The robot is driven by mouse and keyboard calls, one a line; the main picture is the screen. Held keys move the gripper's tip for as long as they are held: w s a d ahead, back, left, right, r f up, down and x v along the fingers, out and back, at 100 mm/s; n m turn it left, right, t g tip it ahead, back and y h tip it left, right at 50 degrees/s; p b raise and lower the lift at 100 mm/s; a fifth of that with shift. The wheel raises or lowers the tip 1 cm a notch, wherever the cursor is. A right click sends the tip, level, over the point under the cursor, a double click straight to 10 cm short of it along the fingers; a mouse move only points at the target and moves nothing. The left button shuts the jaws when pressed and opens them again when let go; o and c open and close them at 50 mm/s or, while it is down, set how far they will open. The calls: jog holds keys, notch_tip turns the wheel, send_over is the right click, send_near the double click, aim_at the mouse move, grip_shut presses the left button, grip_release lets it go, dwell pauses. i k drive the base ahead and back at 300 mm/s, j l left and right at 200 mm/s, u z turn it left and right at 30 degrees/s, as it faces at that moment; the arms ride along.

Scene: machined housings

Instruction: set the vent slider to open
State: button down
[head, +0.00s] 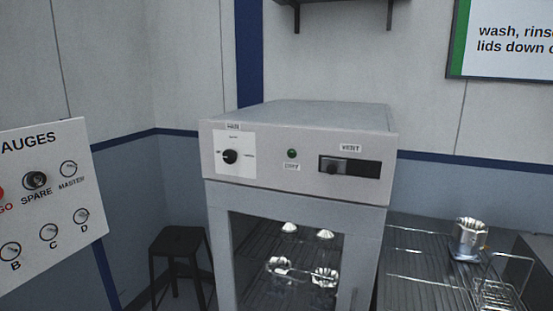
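The vent slider (333,167) is a small dark knob in a wide black slot (362,168) on the upper front panel of a grey cabinet (300,140). A label reading VENT (350,148) sits just above the slot. The knob stands in the left part of the slot, and the right part is empty. I cannot read any open or shut marking by the slot. My gripper is not in view.
Left of the slot are a green lamp (292,153) and a black rotary knob (230,156). The glass-fronted chamber (290,260) below holds several metal pieces. A wire rack (420,265) with a metal cup (470,238) stands right; a dark stool (180,243) and gauge board (45,200) stand left.

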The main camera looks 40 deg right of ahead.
aim_at(333, 167)
jog(key=z, duration=1.3)
